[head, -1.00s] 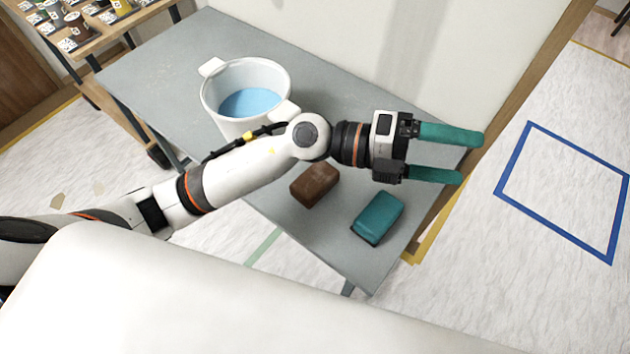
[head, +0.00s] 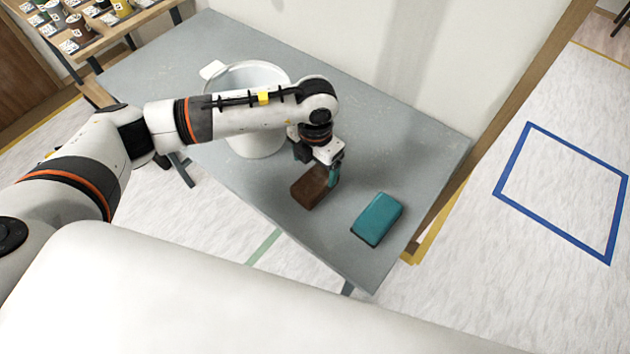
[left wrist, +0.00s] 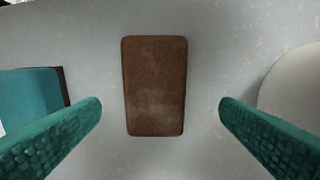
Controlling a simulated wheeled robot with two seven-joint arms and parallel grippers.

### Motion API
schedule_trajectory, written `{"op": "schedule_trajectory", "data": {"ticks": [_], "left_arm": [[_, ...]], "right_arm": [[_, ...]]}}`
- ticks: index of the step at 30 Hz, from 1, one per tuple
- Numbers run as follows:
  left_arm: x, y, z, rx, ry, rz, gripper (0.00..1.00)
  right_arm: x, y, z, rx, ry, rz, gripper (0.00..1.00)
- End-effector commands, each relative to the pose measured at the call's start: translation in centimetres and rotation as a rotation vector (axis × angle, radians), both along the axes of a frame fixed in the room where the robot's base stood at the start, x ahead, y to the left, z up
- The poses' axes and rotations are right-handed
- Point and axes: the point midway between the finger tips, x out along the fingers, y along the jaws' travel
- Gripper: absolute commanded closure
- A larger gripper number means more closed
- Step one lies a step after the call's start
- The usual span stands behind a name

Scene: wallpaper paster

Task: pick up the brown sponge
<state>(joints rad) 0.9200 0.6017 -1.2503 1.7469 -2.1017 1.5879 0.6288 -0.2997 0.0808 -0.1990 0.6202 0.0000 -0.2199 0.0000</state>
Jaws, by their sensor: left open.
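The brown sponge (head: 308,190) lies flat on the grey table, partly covered by my left gripper in the head view. My left gripper (head: 328,175) points down at it. In the left wrist view the whole sponge (left wrist: 155,86) shows between the two teal fingers of the open gripper (left wrist: 160,112), with a gap on each side. It appears to touch neither finger. My right gripper is in neither view.
A teal sponge (head: 377,219) lies on the grey table (head: 390,140) to the right of the brown one. A white bucket (head: 257,143) stands behind my left arm. A shelf with small containers (head: 75,30) is at the far left.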

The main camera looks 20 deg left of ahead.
Motion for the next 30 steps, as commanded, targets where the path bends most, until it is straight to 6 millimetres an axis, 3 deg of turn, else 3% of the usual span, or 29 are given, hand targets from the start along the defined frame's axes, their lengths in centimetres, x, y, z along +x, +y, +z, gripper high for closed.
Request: {"op": "schedule_trajectory", "data": {"ticks": [8,15,25,30], "left_arm": [[-0.2,-0.2,-2.2,-0.002,0.002,-0.001,0.15],[-0.5,-0.4,-5.8,-0.003,0.001,-0.001,0.15],[-0.4,-0.4,-6.6,-0.004,0.000,-0.002,0.15],[-0.4,-0.4,-6.5,-0.004,-0.001,-0.002,0.42]], "right_arm": [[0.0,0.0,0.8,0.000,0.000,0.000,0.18],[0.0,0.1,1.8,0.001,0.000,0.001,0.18],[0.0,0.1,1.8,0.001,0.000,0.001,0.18],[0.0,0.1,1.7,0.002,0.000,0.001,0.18]]}}
